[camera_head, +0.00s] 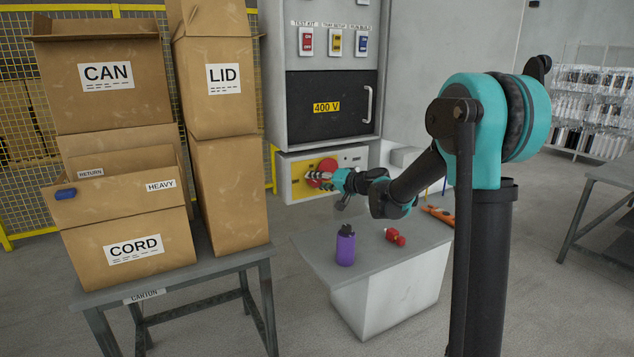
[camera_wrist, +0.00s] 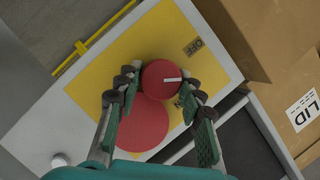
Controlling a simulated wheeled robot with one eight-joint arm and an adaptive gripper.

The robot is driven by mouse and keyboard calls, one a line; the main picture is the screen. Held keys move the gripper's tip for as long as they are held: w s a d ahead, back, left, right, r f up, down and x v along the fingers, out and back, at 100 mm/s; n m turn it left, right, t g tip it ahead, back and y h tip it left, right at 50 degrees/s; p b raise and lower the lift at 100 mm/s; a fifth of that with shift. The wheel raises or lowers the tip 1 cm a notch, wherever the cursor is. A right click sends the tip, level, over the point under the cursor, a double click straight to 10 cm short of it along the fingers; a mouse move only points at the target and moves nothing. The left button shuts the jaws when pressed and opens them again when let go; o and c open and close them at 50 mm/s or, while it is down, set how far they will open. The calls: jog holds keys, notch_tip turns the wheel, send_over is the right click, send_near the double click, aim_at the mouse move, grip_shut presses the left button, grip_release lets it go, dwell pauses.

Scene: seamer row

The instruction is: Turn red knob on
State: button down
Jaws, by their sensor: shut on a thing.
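The red knob (camera_wrist: 158,76) is round, with a white pointer line that runs to the right in the wrist view. It stands in front of a larger red disc (camera_wrist: 138,128) on a yellow plate (camera_wrist: 100,88). A dark label (camera_wrist: 194,46), which seems to read OFF, is above and right of the knob. My gripper (camera_wrist: 157,82) has one finger on each side of the knob and is shut on it. In the head view my gripper (camera_head: 326,178) covers most of the knob, and the red disc (camera_head: 328,166) shows behind it.
A grey cabinet marked 400 V (camera_head: 330,107) is above the yellow panel. A low table (camera_head: 400,265) holds a purple bottle (camera_head: 345,246) and a small red object (camera_head: 395,237). Cardboard boxes (camera_head: 228,180) stand at the left on a grey table (camera_head: 180,280).

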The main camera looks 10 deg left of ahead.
jog(key=m+y, duration=0.2)
jog(key=m, duration=0.2)
jog(key=shift+f, duration=0.15)
jog(key=m+y, duration=0.1)
jog(key=m, duration=0.1)
jog(key=m+t, duration=0.1)
jog(key=m, duration=0.2)
jog(key=shift+f+y, duration=0.1)
jog(key=shift+y, duration=0.3)
jog(key=c, duration=1)
grip_release()
jog(key=shift+o, duration=0.2)
jog(key=shift+d, duration=0.1)
jog(key=v, duration=1.2)
jog(key=shift+f, duration=0.15)
